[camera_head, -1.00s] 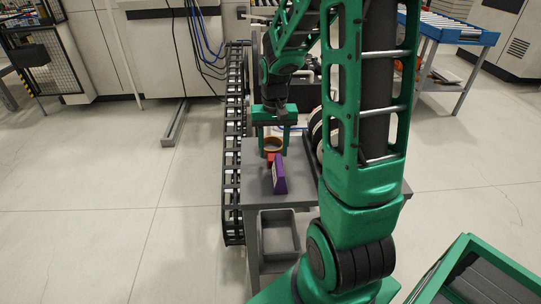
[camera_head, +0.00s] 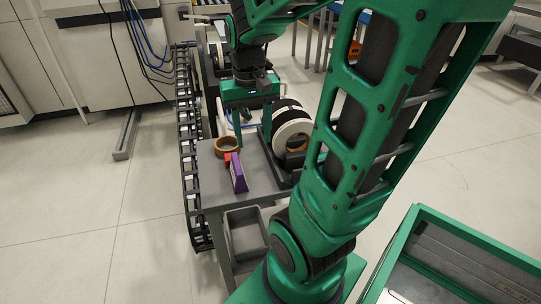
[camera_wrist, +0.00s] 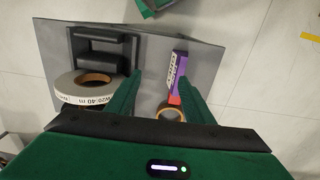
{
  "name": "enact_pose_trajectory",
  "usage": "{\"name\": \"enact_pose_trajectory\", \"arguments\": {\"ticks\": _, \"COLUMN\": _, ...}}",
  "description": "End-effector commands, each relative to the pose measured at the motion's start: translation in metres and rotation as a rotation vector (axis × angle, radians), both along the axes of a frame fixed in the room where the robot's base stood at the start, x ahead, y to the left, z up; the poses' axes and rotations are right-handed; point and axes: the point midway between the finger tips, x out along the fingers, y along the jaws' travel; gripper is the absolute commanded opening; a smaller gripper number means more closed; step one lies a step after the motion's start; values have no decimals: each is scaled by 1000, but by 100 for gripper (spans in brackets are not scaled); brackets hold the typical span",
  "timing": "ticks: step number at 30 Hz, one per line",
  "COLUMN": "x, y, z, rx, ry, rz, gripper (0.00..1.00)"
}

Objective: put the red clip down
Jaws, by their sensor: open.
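The red clip (camera_head: 228,157) rests on the grey table, against the purple box (camera_head: 239,174) and just in front of the brown tape roll (camera_head: 226,145). In the wrist view the red clip (camera_wrist: 174,100) shows between the purple box and the tape roll, close to the right finger and partly hidden. My gripper (camera_head: 252,138) is open and empty, just right of the tape roll in the head view. In the wrist view my gripper (camera_wrist: 160,92) has its fingers spread wide above the table. Whether a finger touches the clip cannot be told.
Large white and black edge-band rolls (camera_head: 291,128) stand right of my gripper; a band roll (camera_wrist: 85,89) shows left of it in the wrist view. A grey bin (camera_head: 245,234) sits below the table front. A black rack track (camera_head: 190,150) runs along the table's left.

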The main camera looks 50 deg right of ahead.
Motion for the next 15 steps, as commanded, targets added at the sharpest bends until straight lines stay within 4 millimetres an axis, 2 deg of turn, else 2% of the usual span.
{"name": "enact_pose_trajectory", "arguments": {"ticks": 1, "x": -21, "y": 4, "z": 1, "rx": 1, "ry": -5, "rz": 3, "gripper": 48}}
{"name": "enact_pose_trajectory", "arguments": {"ticks": 3, "x": -47, "y": 9, "z": 0, "rx": 8, "ry": -5, "rz": 9, "gripper": 48}}
{"name": "enact_pose_trajectory", "arguments": {"ticks": 7, "x": -83, "y": 16, "z": -5, "rx": 22, "ry": -6, "rz": 18, "gripper": 48}}
{"name": "enact_pose_trajectory", "arguments": {"ticks": 10, "x": -99, "y": 22, "z": -9, "rx": 31, "ry": -6, "rz": 23, "gripper": 48}}
{"name": "enact_pose_trajectory", "arguments": {"ticks": 12, "x": -105, "y": 23, "z": -11, "rx": 34, "ry": -5, "rz": 25, "gripper": 52}}
{"name": "enact_pose_trajectory", "arguments": {"ticks": 15, "x": -100, "y": 22, "z": -10, "rx": 30, "ry": -2, "rz": 23, "gripper": 52}}
